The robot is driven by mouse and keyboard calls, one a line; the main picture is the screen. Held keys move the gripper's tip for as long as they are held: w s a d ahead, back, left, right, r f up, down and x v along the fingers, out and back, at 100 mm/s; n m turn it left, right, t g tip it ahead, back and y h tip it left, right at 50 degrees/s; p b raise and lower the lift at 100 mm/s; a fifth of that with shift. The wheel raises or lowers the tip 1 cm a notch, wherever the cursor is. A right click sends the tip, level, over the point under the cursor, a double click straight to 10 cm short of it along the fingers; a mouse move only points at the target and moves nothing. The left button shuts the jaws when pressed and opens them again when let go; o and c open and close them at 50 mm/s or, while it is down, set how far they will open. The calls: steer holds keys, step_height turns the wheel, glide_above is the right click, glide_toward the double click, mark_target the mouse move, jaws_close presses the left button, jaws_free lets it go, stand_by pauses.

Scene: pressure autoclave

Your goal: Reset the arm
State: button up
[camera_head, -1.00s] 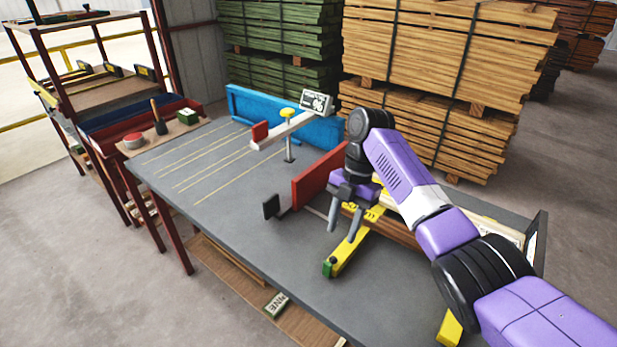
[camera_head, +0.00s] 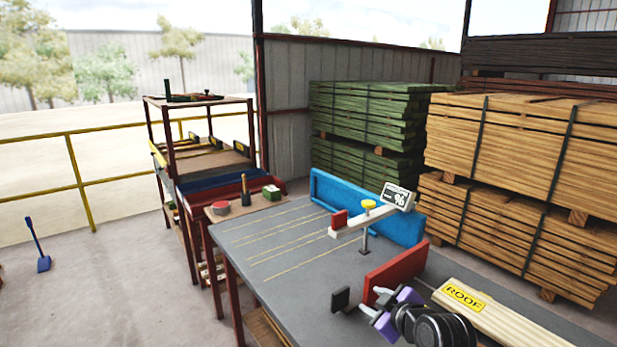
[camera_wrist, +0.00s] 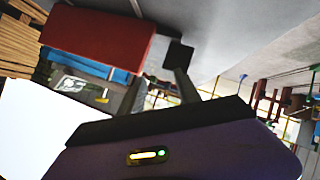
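My gripper (camera_head: 375,301) is low in the head view, over the front right part of the grey workbench (camera_head: 262,262). Its two pale fingers are spread and point left, toward a small black block (camera_head: 340,299) and a red plate (camera_head: 396,272). No object shows between them. In the wrist view, the fingers (camera_wrist: 160,82) are apart, with the red plate (camera_wrist: 97,40) and black block (camera_wrist: 179,55) beyond them. My purple and black wrist is folded low, and most of my arm is out of the head view.
Cream boards labelled ROOF (camera_head: 500,318) lie right of my gripper. A blue fence (camera_head: 335,200) and a post with a percent sign (camera_head: 398,196) stand farther back. A shelf rack (camera_head: 205,150) is at the left, lumber stacks (camera_head: 510,150) behind. Floor at far left is mostly open.

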steer(key=s+d+m+t+h, duration=0.1)
steer(key=s+m, duration=0.4)
steer(key=s, duration=2.3)
steer(key=s+d+r+m+t+h, duration=0.1)
steer(key=s+m, duration=0.4)
steer(key=s, duration=2.4)
steer(key=shift+d+r+t+h, duration=0.25)
steer(key=shift+d+t+h, duration=0.35)
steer(key=shift+d+h, duration=0.3)
steer(key=shift+d, duration=0.1)
